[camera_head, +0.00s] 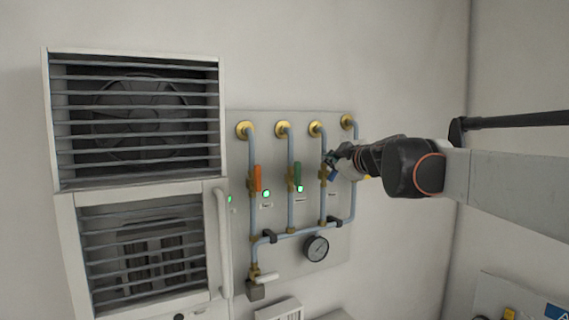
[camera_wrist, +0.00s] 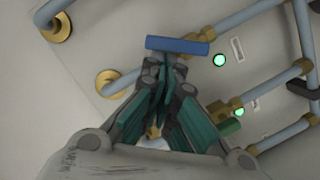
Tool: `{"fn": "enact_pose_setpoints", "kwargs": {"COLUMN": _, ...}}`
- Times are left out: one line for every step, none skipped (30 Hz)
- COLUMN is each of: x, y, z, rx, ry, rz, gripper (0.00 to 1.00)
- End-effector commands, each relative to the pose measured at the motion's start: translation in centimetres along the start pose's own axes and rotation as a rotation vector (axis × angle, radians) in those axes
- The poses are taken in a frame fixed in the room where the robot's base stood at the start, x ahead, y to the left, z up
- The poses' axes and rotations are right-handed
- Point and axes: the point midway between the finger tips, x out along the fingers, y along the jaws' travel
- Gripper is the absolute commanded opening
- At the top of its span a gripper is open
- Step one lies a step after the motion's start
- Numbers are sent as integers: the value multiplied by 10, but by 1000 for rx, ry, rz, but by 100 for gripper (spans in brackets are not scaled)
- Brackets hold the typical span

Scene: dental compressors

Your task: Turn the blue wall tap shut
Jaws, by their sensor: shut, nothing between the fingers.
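The blue tap handle (camera_wrist: 178,45) shows in the wrist view as a flat blue bar just beyond my fingertips. It lies at an angle to the pipe behind it, not in line with it. In the head view only a bit of blue (camera_head: 333,173) shows beside the third pipe; my gripper covers much of the tap. My gripper (camera_head: 333,160) is at this tap from the right. In the wrist view its fingers (camera_wrist: 168,62) are closed together with nothing between them. Their tips are at the handle's near edge; I cannot tell whether they touch it.
An orange handle (camera_head: 257,178) and a green handle (camera_head: 297,174) stand along their pipes to the left. Green lamps (camera_head: 266,193) glow beside the taps. A gauge (camera_head: 316,248) sits below, and a slatted cabinet (camera_head: 135,120) stands left of the panel.

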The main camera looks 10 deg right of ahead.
Motion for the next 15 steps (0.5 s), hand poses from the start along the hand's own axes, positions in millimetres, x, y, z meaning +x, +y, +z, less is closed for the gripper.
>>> {"fn": "enact_pose_setpoints", "kwargs": {"x": 0, "y": 3, "z": 2, "rx": 42, "ry": -1, "rz": -11, "gripper": 0}}
{"fn": "enact_pose_setpoints", "kwargs": {"x": 1, "y": 4, "z": 3, "rx": 70, "ry": -2, "rz": -17, "gripper": 0}}
{"fn": "enact_pose_setpoints", "kwargs": {"x": 1, "y": 6, "z": 5, "rx": 107, "ry": -2, "rz": -27, "gripper": 0}}
{"fn": "enact_pose_setpoints", "kwargs": {"x": 1, "y": 7, "z": 6, "rx": 134, "ry": -2, "rz": -33, "gripper": 0}}
{"fn": "enact_pose_setpoints", "kwargs": {"x": 1, "y": 8, "z": 6, "rx": 163, "ry": -2, "rz": -40, "gripper": 0}}
{"fn": "enact_pose_setpoints", "kwargs": {"x": 2, "y": 9, "z": 8, "rx": 199, "ry": -1, "rz": -50, "gripper": 0}}
{"fn": "enact_pose_setpoints", "kwargs": {"x": 2, "y": 10, "z": 9, "rx": 228, "ry": -1, "rz": -56, "gripper": 0}}
{"fn": "enact_pose_setpoints", "kwargs": {"x": 2, "y": 11, "z": 10, "rx": 256, "ry": -1, "rz": -63, "gripper": 0}}
{"fn": "enact_pose_setpoints", "kwargs": {"x": 3, "y": 12, "z": 12, "rx": 293, "ry": -1, "rz": -72, "gripper": 0}}
{"fn": "enact_pose_setpoints", "kwargs": {"x": 3, "y": 13, "z": 13, "rx": 321, "ry": -1, "rz": -79, "gripper": 0}}
{"fn": "enact_pose_setpoints", "kwargs": {"x": 4, "y": 14, "z": 14, "rx": 348, "ry": -1, "rz": -86, "gripper": 0}}
{"fn": "enact_pose_setpoints", "kwargs": {"x": 4, "y": 14, "z": 16, "rx": 384, "ry": -1, "rz": -95, "gripper": 0}}
{"fn": "enact_pose_setpoints", "kwargs": {"x": 4, "y": 15, "z": 17, "rx": 411, "ry": -1, "rz": -102, "gripper": 0}}
{"fn": "enact_pose_setpoints", "kwargs": {"x": 4, "y": 16, "z": 18, "rx": 438, "ry": -1, "rz": -109, "gripper": 0}}
{"fn": "enact_pose_setpoints", "kwargs": {"x": 5, "y": 17, "z": 20, "rx": 473, "ry": -1, "rz": -117, "gripper": 0}}
